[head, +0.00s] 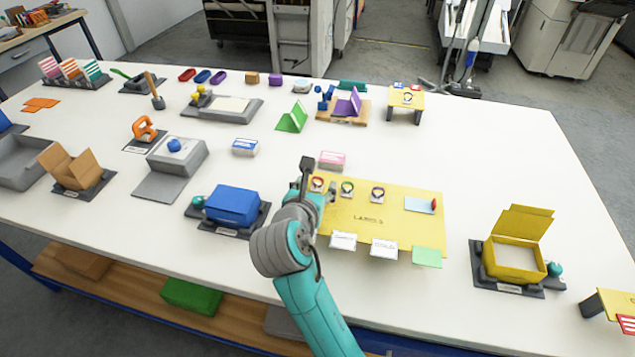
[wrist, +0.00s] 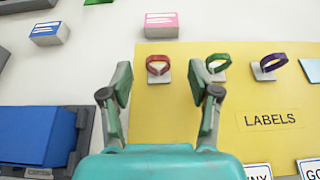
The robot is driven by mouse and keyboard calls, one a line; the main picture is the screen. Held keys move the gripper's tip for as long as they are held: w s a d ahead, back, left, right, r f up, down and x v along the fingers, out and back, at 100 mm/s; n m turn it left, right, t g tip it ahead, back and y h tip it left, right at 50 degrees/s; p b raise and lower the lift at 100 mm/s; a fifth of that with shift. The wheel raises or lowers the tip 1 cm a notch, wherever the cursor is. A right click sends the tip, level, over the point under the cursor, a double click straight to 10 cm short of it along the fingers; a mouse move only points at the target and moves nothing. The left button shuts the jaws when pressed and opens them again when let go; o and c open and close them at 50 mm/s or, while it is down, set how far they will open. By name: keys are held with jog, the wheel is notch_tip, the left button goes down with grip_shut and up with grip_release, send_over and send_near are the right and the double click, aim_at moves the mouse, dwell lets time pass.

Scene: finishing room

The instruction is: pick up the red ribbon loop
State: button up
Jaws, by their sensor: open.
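The red ribbon loop (wrist: 158,65) stands on a small pale base on the yellow labels board (wrist: 200,115). In the wrist view it sits ahead of my gripper (wrist: 160,85), between the two open fingers and a little beyond their tips. The fingers are apart and hold nothing. In the head view the red loop (head: 317,184) is at the board's back left corner, and my arm reaches over the board's left edge. My gripper (head: 318,193) is partly hidden there by my own wrist. Whether the fingers are level with the loop I cannot tell.
A green loop (wrist: 218,62) stands close to the right of the red one, with a purple loop (wrist: 269,66) further right. A blue box (head: 232,205) is left of my arm. A pink-and-white card stack (head: 332,160) lies behind the board.

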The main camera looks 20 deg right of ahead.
aim_at(317, 181)
jog(key=shift+x, duration=1.65)
jog(key=shift+w+r, duration=0.1)
jog(key=c, duration=0.8)
